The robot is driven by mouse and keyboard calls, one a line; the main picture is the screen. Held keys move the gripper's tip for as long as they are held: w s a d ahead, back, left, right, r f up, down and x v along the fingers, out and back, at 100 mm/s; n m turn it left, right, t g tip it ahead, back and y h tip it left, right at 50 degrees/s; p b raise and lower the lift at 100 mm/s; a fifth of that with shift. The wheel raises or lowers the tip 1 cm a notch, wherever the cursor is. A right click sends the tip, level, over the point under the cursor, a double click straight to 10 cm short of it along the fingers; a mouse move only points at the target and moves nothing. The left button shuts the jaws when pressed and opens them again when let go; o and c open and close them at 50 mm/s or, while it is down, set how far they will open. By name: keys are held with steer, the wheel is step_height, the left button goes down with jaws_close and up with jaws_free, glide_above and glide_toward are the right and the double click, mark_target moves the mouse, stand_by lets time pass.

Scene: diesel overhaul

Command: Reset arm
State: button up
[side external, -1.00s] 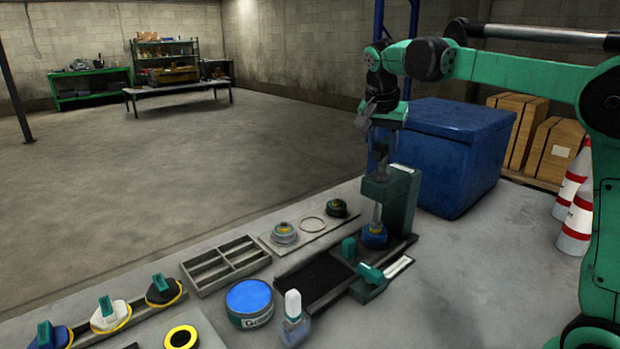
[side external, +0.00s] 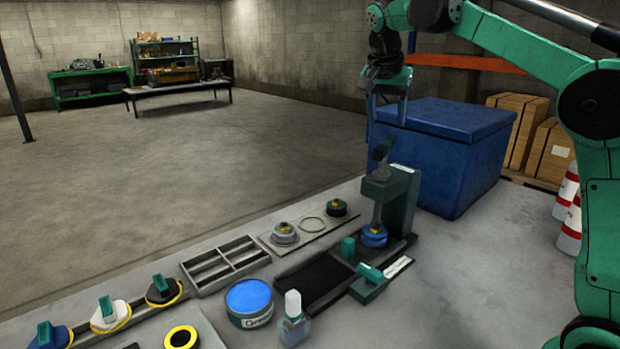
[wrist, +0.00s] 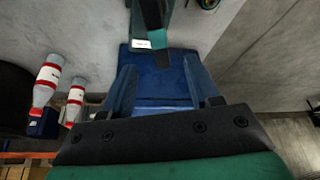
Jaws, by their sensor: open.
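My gripper (side external: 388,116) hangs with its fingers pointing down above a green bench press (side external: 404,196). The fingers are apart, with nothing held between them. The dark handle (side external: 382,149) at the top of the press is just below the fingertips and apart from them. A blue part with a yellow centre (side external: 374,236) sits under the press ram. In the wrist view my gripper (wrist: 160,72) shows two spread fingers, with the dark handle (wrist: 152,12) beyond them.
A large blue bin (side external: 455,150) stands close behind the press. A divided grey tray (side external: 226,265), a blue-topped tin (side external: 249,303) and a white-capped bottle (side external: 293,318) stand on the bench. Open floor lies left.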

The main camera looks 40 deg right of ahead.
steer(key=s+a+f+n+t+y, duration=0.2)
steer(key=s+a+f+n, duration=0.3)
steer(key=a+f+n, duration=0.2)
steer(key=s+a+f+n+t+y, duration=0.2)
steer(key=s+a+f+n, duration=0.4)
steer(key=a, duration=0.3)
steer(key=shift+s+f+n+t, duration=0.2)
steer(key=shift+f+n+t, duration=0.2)
steer(key=shift+f+t, duration=0.35)
steer(key=shift+d+r, duration=0.1)
steer(key=shift+r, duration=0.05)
